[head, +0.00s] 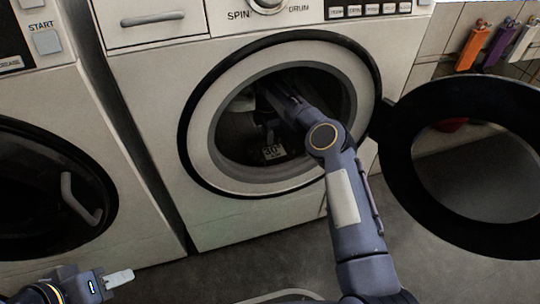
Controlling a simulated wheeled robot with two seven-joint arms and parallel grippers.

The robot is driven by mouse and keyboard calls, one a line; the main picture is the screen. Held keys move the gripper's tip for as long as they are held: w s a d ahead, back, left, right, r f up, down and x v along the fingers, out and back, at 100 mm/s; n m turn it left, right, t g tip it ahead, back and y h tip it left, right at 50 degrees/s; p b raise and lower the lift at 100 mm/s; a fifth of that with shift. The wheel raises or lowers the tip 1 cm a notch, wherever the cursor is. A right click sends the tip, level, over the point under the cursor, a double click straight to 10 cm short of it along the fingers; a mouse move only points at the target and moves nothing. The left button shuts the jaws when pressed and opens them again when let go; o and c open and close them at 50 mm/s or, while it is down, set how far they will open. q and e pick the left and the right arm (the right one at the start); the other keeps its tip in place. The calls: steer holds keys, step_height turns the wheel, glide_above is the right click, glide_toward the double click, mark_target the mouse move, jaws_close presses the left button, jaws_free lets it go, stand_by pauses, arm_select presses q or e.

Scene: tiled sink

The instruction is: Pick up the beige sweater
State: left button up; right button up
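My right arm reaches from the bottom right through the round opening of the front-loading washing machine (235,222). My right gripper (268,128) is inside the dark drum. Its fingers are too dark to show whether they are open or shut. A small pale patch (241,103) shows inside the drum to the left of this gripper. It may be part of the beige sweater, but I cannot tell. No sweater is clearly visible elsewhere.
The machine's round door (408,190) stands open to the right. A second machine with a closed dark door (45,195) stands at the left. Orange, purple and white items (500,42) are at the upper right by the tiled wall. Grey floor (235,270) is clear in front.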

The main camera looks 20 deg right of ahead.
jaws_close()
stand_by(1.4)
